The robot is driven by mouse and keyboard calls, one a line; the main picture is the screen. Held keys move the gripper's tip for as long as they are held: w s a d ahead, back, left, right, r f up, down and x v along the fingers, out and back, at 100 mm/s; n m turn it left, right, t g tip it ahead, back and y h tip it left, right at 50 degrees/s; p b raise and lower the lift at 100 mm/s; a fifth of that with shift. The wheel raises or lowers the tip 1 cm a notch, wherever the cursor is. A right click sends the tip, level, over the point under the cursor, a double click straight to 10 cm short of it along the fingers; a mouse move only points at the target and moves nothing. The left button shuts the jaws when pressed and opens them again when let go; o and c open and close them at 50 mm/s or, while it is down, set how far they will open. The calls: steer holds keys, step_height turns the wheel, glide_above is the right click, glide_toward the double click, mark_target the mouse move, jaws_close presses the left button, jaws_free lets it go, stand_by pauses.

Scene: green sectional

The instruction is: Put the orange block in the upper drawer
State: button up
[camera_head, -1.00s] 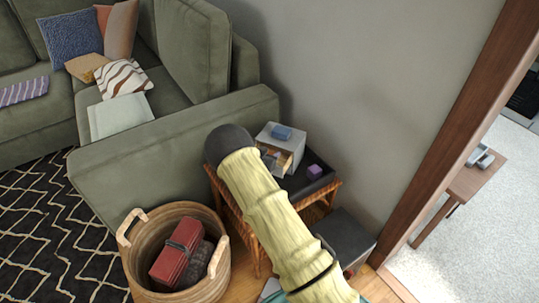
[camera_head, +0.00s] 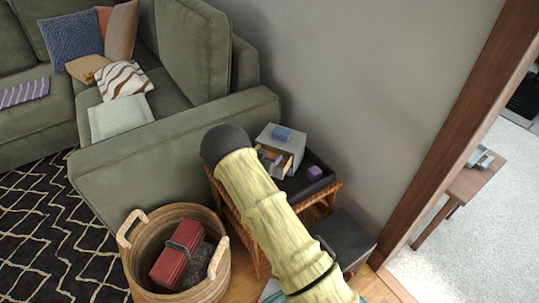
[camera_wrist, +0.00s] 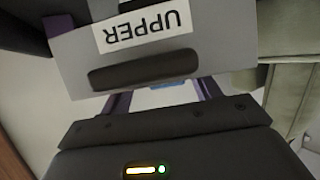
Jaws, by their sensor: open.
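A small grey drawer cabinet (camera_head: 285,138) stands on the side table, and its upper drawer (camera_head: 287,163) is pulled out. In the wrist view the drawer's front (camera_wrist: 215,50) fills the upper middle, with an upside-down UPPER label and a dark handle (camera_wrist: 141,70). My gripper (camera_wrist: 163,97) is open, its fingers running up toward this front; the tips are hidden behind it. I cannot tell whether they touch it. In the head view my arm covers most of the gripper. I cannot see the orange block in either view.
A blue block (camera_head: 282,133) lies on the cabinet. A purple block (camera_head: 315,173) lies on the side table's dark top (camera_head: 300,190). The green sofa (camera_head: 190,135) is left of the table, the wall behind. A wicker basket (camera_head: 213,285) holding a red box (camera_head: 177,258) stands in front.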

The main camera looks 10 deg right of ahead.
steer(key=p+v, duration=0.1)
steer(key=v, duration=0.9)
steer(key=shift+s+p, duration=0.15)
steer(key=shift+p, duration=0.15)
steer(key=shift+a+r, duration=0.1)
steer(key=shift+r, duration=0.05)
steer(key=s+d+r+n+g+y, duration=0.2)
steer(key=s+r+n+g+y, duration=0.15)
steer(key=s+r+y, duration=0.55)
steer(key=s+d+r+n+g, duration=0.2)
steer(key=s+r, duration=0.1)
steer(key=s, duration=0.6)
steer(key=s+d+r+n+g, duration=0.2)
steer(key=s+r, duration=0.1)
steer(key=s, duration=0.7)
steer(key=shift+s+d+r+h, duration=0.2)
steer(key=shift+s+d+h, duration=0.1)
steer(key=shift+d+h, duration=0.1)
steer(key=shift+w+g, duration=0.15)
steer(key=shift+g, duration=0.1)
